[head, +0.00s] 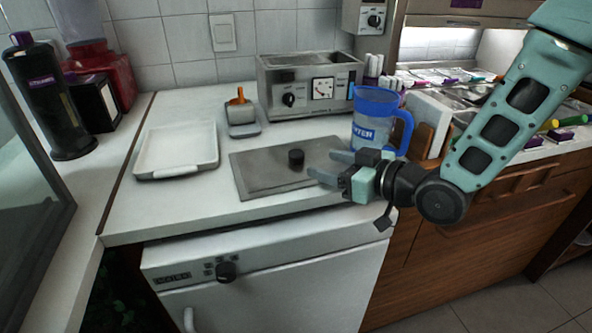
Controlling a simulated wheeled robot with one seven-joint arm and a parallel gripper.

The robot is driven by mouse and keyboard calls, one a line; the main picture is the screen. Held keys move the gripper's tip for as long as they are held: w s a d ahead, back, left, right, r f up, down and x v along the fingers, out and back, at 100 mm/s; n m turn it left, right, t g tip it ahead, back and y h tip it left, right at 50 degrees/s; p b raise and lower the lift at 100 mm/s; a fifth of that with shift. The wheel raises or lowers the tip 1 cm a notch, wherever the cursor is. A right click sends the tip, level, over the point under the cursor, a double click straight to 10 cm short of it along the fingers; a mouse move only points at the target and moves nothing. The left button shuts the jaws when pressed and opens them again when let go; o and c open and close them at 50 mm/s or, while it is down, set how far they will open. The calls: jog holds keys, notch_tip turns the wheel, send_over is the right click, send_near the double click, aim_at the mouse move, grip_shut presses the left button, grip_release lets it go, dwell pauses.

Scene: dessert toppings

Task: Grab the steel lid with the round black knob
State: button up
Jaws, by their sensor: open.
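The steel lid (262,176) is a flat grey rectangular plate lying on the white counter, in the middle of the head view. Its round black knob (296,158) stands up near the middle of the plate. My gripper (325,166) is open and empty, with its fingers pointing left toward the knob. The fingers are over the right part of the lid and apart from the knob. My gripper hides the lid's right corner. I cannot tell its exact height above the plate.
A blue pitcher (372,112) stands right behind my gripper. A steel appliance (308,88) with dials is behind the lid. A white tray (177,146) lies to the left, and a small container with an orange handle (241,112) stands between them. The counter's front edge (240,230) is close.

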aim_at(302, 156)
jog(key=x, duration=0.7)
jog(key=shift+w+a+r, duration=0.1)
jog(key=shift+a+r, duration=0.05)
jog(key=shift+a, duration=0.05)
grip_shut()
